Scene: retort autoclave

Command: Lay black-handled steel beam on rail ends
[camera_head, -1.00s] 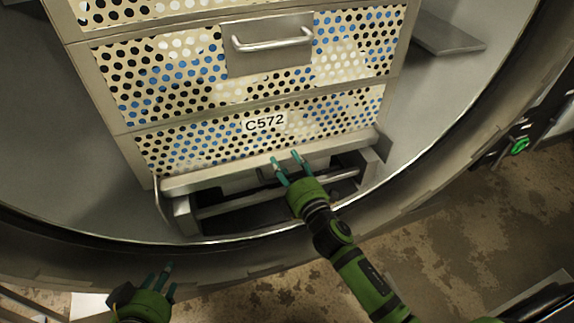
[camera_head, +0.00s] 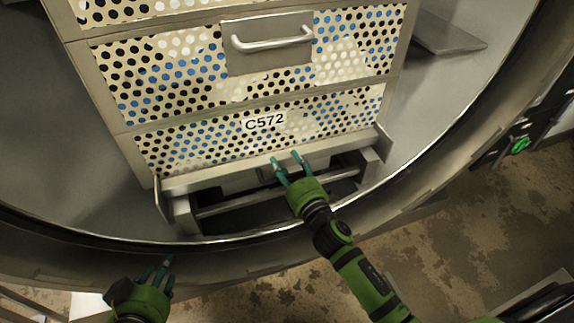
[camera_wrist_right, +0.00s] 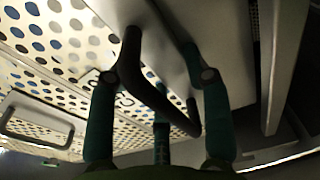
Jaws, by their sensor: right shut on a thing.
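The steel beam (camera_head: 215,178) spans the front of the basket's foot in the head view, just above the two rail ends, left (camera_head: 184,216) and right (camera_head: 373,165). Its end plates project forward. I cannot tell whether it touches the rails. My right gripper (camera_head: 287,163) is shut on the beam's black handle, seen between the fingers in the right wrist view (camera_wrist_right: 155,92). The fingers hide part of the beam. My left gripper (camera_head: 160,268) hangs at the lower left, apart from the beam, its fingers a little apart and empty.
A perforated basket marked C572 (camera_head: 264,121), with a steel handle (camera_head: 272,40), stands directly behind the beam. The round vessel rim (camera_head: 420,155) curves around the front. A cross bar (camera_head: 275,193) runs between the rails. A green knob (camera_head: 519,145) is at the right.

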